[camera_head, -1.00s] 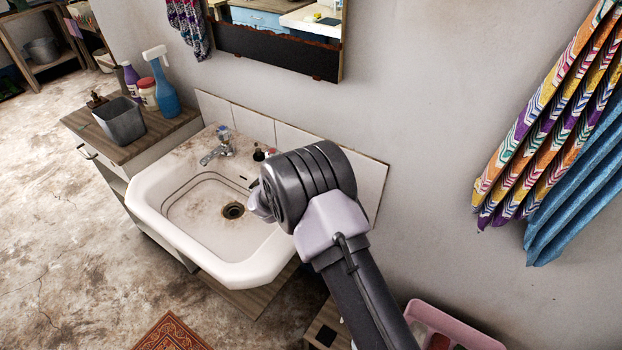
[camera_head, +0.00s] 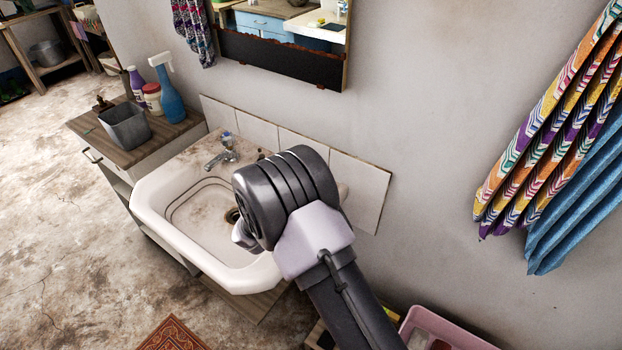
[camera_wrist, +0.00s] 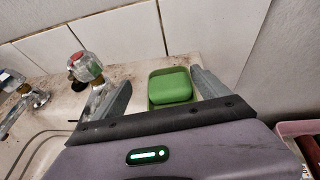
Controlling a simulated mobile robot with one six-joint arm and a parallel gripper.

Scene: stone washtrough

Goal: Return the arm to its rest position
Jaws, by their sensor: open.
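My gripper (camera_wrist: 160,78) is open in the wrist view, with its two grey fingers spread apart. A green soap-like block (camera_wrist: 171,86) sits in a green dish (camera_wrist: 154,102) on the back right ledge of the white sink (camera_wrist: 140,82). The block shows between the fingers, beyond the gripper body, and neither finger visibly grips it. In the head view my arm reaches over the right side of the sink (camera_head: 160,228). My wrist hides the fingers, the green dish and part of the drain there.
A red-topped tap (camera_wrist: 86,66) stands left of my fingers. A cabinet (camera_head: 118,156) with a grey bin (camera_head: 125,127) and several bottles stands left of the sink. The tiled wall is close behind. A pink tub (camera_head: 440,325) is at the lower right.

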